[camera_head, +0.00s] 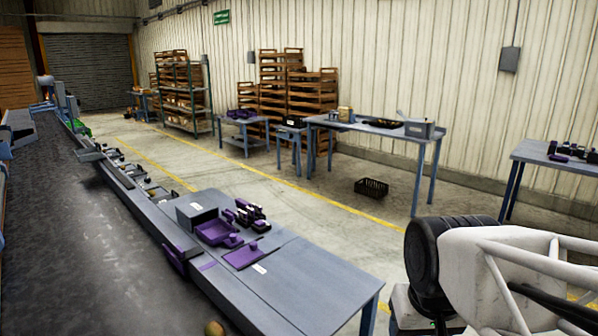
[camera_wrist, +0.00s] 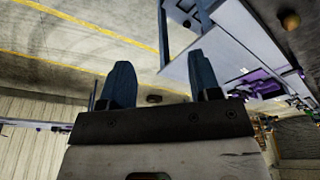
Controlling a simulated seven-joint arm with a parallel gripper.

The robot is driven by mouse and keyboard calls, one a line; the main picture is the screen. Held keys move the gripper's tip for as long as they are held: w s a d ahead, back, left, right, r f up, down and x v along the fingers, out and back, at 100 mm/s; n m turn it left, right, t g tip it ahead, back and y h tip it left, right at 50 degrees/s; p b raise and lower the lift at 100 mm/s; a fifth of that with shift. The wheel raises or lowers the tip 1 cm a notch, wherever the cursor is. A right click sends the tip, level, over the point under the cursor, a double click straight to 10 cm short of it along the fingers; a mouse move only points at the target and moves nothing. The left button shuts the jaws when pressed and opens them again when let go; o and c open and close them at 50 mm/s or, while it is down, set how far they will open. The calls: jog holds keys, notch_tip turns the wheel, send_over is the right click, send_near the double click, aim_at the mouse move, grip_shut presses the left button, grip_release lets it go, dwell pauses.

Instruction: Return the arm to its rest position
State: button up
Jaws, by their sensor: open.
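My gripper (camera_wrist: 165,88) shows in the wrist view with its two blue fingers spread apart and nothing between them. Behind the fingers I see the concrete floor and part of a blue-grey table. In the head view a white and black part of my arm stands at the lower right, beside the near table; my fingers do not show there. The gripper touches nothing that I can see.
The near blue-grey table (camera_head: 310,281) holds a purple tray (camera_head: 216,232), a grey box (camera_head: 197,215) and purple parts. A dark conveyor (camera_head: 95,235) runs along the left, with a potato (camera_head: 214,328) near its front.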

jog(key=shift+s+d+f, duration=0.15)
jog(key=shift+s+f, duration=0.2)
jog(key=shift+s, duration=0.35)
jog(key=shift+s+d+f, duration=0.15)
jog(key=shift+s+f, duration=0.15)
jog(key=shift+s, duration=0.4)
